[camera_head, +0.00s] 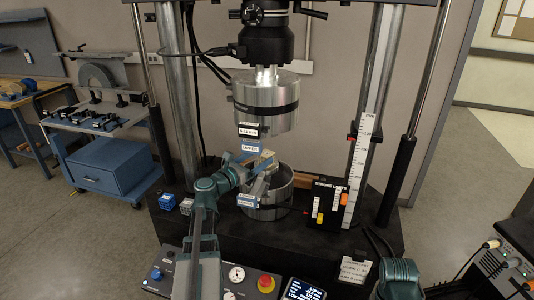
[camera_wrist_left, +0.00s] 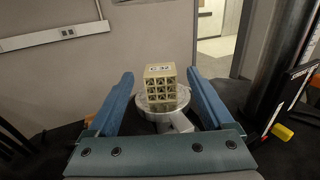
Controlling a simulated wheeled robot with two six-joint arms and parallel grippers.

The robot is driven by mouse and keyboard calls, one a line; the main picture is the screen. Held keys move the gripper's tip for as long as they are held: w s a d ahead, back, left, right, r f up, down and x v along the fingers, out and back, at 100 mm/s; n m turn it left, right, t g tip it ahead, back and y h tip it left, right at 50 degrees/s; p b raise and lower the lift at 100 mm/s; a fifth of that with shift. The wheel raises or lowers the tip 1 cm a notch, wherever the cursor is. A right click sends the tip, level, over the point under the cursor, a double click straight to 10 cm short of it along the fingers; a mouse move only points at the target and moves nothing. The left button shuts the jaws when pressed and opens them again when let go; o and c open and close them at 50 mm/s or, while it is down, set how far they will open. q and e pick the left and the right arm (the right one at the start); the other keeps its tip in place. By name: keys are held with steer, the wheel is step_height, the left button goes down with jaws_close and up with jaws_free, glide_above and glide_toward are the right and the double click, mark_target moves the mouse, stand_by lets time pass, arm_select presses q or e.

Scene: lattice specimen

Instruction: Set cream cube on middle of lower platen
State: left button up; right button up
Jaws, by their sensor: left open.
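The cream cube (camera_wrist_left: 161,88), an open lattice block with a label on its top, appears upright on the round metal lower platen (camera_wrist_left: 146,113) in the left wrist view. My left gripper (camera_wrist_left: 161,78) is open, with one blue finger on each side of the cube and visible gaps between. In the head view, my left gripper (camera_head: 262,167) is over the lower platen (camera_head: 265,209), below the upper platen, and largely hides the cube. Whether the cube is exactly central cannot be told. My right gripper is not in view.
The upper platen (camera_head: 266,108) hangs close above my left gripper. Steel columns flank the workspace. A stroke limits panel (camera_head: 327,204) and an upright white scale (camera_head: 360,165) stand to the right. Small blue blocks (camera_head: 167,201) lie at left; a control panel with a red button (camera_head: 266,283) is in front.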

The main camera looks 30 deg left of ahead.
arm_select(q)
steer(key=shift+s+a, duration=0.2)
steer(key=shift+s, duration=0.85)
steer(key=shift+s+a, duration=0.15)
steer(key=shift+s, duration=0.85)
steer(key=shift+s, duration=0.1)
